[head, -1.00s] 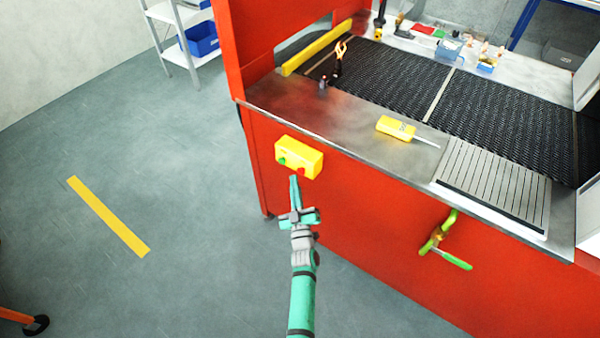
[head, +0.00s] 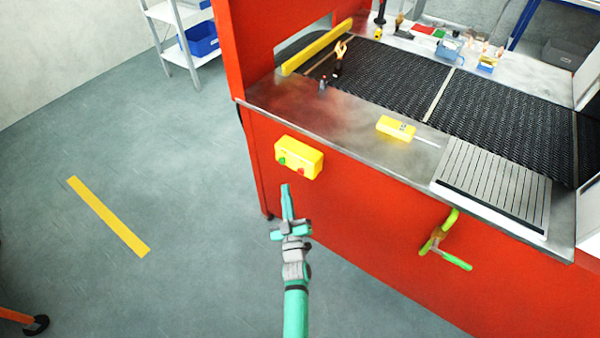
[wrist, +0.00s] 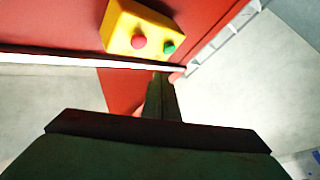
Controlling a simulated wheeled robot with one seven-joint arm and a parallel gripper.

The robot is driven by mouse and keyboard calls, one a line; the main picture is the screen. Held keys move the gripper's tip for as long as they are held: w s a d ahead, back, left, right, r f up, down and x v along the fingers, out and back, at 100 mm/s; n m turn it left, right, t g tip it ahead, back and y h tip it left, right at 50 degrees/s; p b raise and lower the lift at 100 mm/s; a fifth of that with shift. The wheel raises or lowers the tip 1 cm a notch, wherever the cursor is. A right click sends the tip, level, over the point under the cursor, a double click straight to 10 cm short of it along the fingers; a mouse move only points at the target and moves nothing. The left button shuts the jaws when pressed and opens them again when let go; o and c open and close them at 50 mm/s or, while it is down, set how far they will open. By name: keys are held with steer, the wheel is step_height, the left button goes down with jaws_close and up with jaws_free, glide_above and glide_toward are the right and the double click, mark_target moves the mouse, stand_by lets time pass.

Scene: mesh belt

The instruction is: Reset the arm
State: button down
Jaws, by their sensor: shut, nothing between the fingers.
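My gripper (head: 285,188) is teal and grey and shows in the head view, in front of the red machine's side. Its fingers are shut and hold nothing. It is just below the yellow button box (head: 299,157), which carries a green and a red button. The fingertips appear apart from the box. In the wrist view the closed fingers (wrist: 161,80) point toward the red panel, with the yellow box (wrist: 138,30) above them. My arm reaches up from the bottom of the head view.
The red machine (head: 360,230) has a steel top (head: 320,115) with a yellow handheld device (head: 395,127), a slatted plate (head: 490,185) and a dark mesh belt (head: 510,115). A green-handled crank (head: 438,240) sticks out at the right. Open floor (head: 170,270) lies to the left.

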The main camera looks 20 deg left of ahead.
stand_by(0.4)
steer(key=s+d+f+m+g+h, duration=0.1)
steer(key=s+d+m+h, duration=0.1)
steer(key=s+d, duration=0.45)
steer(key=s+d+f+m+h, duration=0.1)
steer(key=s+d, duration=0.2)
steer(key=s, duration=0.6)
steer(key=s+d+f+m+g+h, duration=0.1)
steer(key=s+d+m+h, duration=0.1)
steer(key=s+d, duration=0.45)
steer(key=s+d+r+m+h, duration=0.1)
steer(key=s+r, duration=0.2)
steer(key=s, duration=0.4)
steer(key=s+d+r+m+g+h, duration=0.1)
steer(key=s+r+m, duration=0.1)
steer(key=s+r, duration=0.2)
steer(key=s+d+r+m+g+h, duration=0.1)
steer(key=s+r, duration=0.3)
steer(key=s, duration=0.5)
steer(key=shift+s+d+m, duration=0.15)
steer(key=shift+s+m, duration=0.25)
steer(key=shift+m, duration=0.2)
